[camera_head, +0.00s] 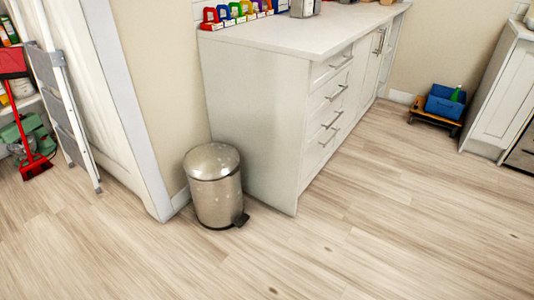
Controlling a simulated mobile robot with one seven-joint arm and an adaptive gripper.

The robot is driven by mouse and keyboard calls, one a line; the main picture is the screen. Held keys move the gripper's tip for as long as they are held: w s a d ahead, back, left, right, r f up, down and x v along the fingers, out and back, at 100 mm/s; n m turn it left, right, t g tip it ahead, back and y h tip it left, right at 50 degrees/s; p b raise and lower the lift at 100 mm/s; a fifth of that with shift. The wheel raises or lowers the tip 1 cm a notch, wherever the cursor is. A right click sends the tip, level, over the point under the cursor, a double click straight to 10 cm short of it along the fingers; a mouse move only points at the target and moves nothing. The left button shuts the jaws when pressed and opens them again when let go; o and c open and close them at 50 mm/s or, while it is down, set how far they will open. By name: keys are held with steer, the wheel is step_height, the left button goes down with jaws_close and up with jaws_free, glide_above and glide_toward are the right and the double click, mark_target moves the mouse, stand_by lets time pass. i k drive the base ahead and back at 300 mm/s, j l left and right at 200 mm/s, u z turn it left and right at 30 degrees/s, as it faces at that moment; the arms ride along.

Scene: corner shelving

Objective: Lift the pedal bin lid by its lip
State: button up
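The pedal bin (217,200) is a small silver metal cylinder standing upright on the floor. Its domed lid (211,161) looks closed. A dark pedal (241,219) sticks out at its base toward the lower right. The lip of the lid is too small to make out clearly. My gripper is not in view.
The bin stands between a wall corner (155,110) and the end panel of a white drawer cabinet (250,115). A stepladder (65,105) and red broom (28,140) are at left. A blue crate (443,103) is at back right. The wooden floor (370,220) in front is clear.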

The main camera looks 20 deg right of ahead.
mark_target(211, 161)
steer(key=z, duration=0.3)
steer(key=i+l+z, duration=0.4)
steer(key=i+l, duration=0.25)
